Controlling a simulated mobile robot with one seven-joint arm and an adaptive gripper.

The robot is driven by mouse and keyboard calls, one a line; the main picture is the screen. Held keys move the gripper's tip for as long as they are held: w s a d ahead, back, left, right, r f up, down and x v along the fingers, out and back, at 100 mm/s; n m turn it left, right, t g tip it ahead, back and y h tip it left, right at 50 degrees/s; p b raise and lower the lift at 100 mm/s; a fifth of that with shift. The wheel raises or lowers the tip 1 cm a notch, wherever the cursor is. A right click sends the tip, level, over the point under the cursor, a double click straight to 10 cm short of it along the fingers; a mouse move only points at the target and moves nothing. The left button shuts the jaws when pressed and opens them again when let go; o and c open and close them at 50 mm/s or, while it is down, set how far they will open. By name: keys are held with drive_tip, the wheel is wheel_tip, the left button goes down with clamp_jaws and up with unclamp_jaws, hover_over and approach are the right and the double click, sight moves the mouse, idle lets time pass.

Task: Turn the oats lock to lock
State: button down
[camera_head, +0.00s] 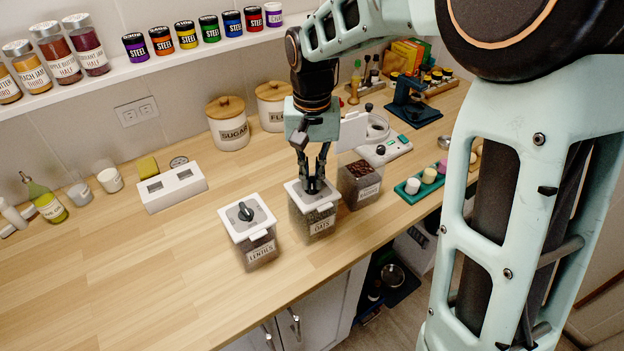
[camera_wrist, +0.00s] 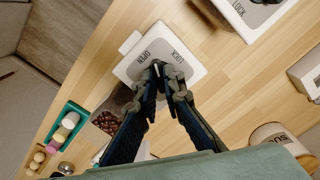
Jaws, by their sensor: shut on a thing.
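The oats canister (camera_head: 318,222) is clear with a white lid and stands upright on the wooden counter, labelled OATS. My gripper (camera_head: 312,188) points straight down over its lid. In the wrist view the lid (camera_wrist: 132,70) shows the words OPEN and LOCK on either side of its middle. My gripper's fingertips (camera_wrist: 158,70) meet at the lid's centre and are shut on the knob there. The fingers hide most of the knob, so I cannot tell which word it points to.
The lentils canister (camera_head: 257,252) stands close on the left, its dark knob (camera_head: 245,211) upright on the lid. A canister of dark beans (camera_head: 362,184) stands close on the right. A green tray (camera_head: 420,190) lies farther right. The counter's left front is clear.

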sight(312, 182)
drive_tip(key=m+b, duration=0.1)
drive_tip(key=m, duration=1)
drive_tip(key=shift+m+b, duration=0.35)
drive_tip(key=shift+m, duration=0.05)
idle(0.3)
drive_tip(key=c, duration=2)
unclamp_jaws()
drive_tip(key=shift+c, duration=0.2)
wheel_tip(312, 182, up, 12)
